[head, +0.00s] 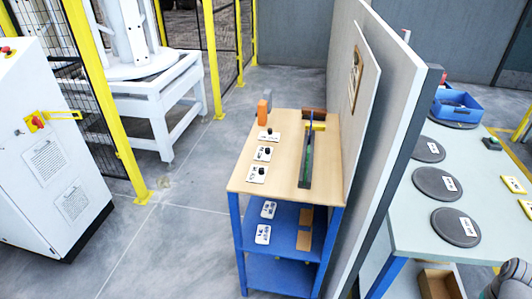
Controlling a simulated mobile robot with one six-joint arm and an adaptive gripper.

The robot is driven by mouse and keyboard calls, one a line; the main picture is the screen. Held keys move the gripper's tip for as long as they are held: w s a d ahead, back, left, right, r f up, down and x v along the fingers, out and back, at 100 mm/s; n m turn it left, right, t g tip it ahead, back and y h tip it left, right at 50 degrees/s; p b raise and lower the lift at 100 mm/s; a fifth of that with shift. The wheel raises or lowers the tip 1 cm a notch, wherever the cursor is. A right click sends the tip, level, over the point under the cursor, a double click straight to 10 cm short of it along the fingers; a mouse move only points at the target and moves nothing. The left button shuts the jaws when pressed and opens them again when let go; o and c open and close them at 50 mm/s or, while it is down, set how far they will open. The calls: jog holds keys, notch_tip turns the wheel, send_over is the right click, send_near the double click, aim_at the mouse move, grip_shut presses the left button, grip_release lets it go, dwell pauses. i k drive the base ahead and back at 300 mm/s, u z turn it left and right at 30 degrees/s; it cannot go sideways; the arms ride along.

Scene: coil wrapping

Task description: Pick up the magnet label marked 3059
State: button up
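Three white labels, each with a black knob, lie in a row on the left part of a wooden-topped bench (225,189): a far label (275,137), a middle label (260,156) and a near label (255,178). Two more white labels lie on the blue shelf below, an upper one (268,211) and a lower one (263,236). All carry dark print too small to read, so I cannot tell which is marked 3059. My gripper is not in view.
An orange and grey tool (263,110) and a long dark tray (307,165) are on the bench. A grey partition (365,150) stands right of it. Beyond is a table (485,160) with dark discs and a blue bin (458,105). Floor left of the bench is clear.

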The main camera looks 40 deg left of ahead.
aim_at(264, 154)
jog(key=u, duration=0.05)
jog(key=k, duration=1.3)
jog(key=u, duration=1.55)
jog(key=i, duration=0.85)
jog(key=u, duration=0.1)
